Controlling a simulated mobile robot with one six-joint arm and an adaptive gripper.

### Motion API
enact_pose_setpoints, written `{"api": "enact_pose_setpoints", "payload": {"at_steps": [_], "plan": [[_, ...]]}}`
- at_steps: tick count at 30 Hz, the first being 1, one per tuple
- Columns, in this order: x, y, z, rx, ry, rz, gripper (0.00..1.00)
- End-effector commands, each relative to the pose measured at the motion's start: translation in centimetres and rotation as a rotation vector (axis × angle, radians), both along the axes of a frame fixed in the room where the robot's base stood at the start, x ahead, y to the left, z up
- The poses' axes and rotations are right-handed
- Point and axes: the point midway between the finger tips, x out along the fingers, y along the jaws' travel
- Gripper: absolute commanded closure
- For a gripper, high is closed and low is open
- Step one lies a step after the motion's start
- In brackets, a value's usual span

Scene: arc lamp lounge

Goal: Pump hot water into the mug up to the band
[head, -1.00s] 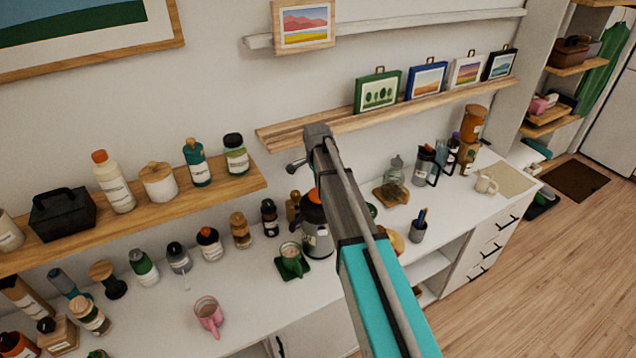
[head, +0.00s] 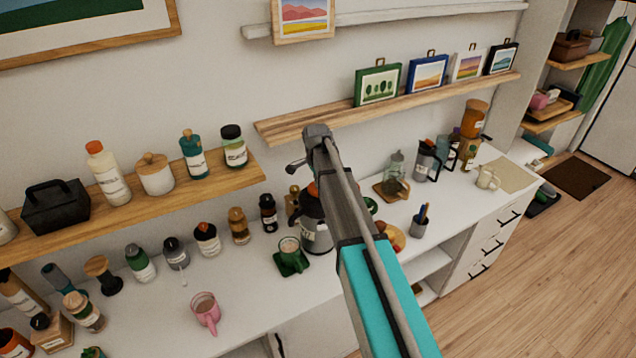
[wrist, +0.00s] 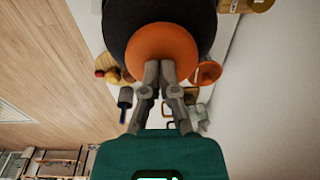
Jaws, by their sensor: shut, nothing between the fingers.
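The pump flask (head: 318,238), dark and grey with an orange top, stands on the white counter, partly hidden behind my arm. In the wrist view its round orange top (wrist: 160,45) is seen from above. My gripper (wrist: 158,68) is shut and empty, its fingertips over the near part of that top; I cannot tell whether they touch it. In the head view my arm hides most of the gripper. A green mug (head: 291,256) stands on a dark green mat (head: 300,268) just left of the flask. Its inside looks pale; its band and water level cannot be made out.
A pink mug (head: 206,311) stands at the front left of the counter. Several jars and bottles line the back left. A pen cup (head: 419,228) and a glass jug (head: 396,172) stand to the right. Wooden shelves (head: 290,126) run along the wall above.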

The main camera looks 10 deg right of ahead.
Motion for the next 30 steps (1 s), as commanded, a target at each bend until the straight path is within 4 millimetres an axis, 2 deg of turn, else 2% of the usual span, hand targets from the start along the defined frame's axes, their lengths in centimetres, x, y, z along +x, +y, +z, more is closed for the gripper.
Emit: {"api": "enact_pose_setpoints", "payload": {"at_steps": [11, 30], "plan": [[0.0, 0.0, -2.1, 0.000, 0.000, 0.000, 1.00], [-0.1, 0.1, -1.6, 0.000, 0.002, 0.001, 1.00]]}}
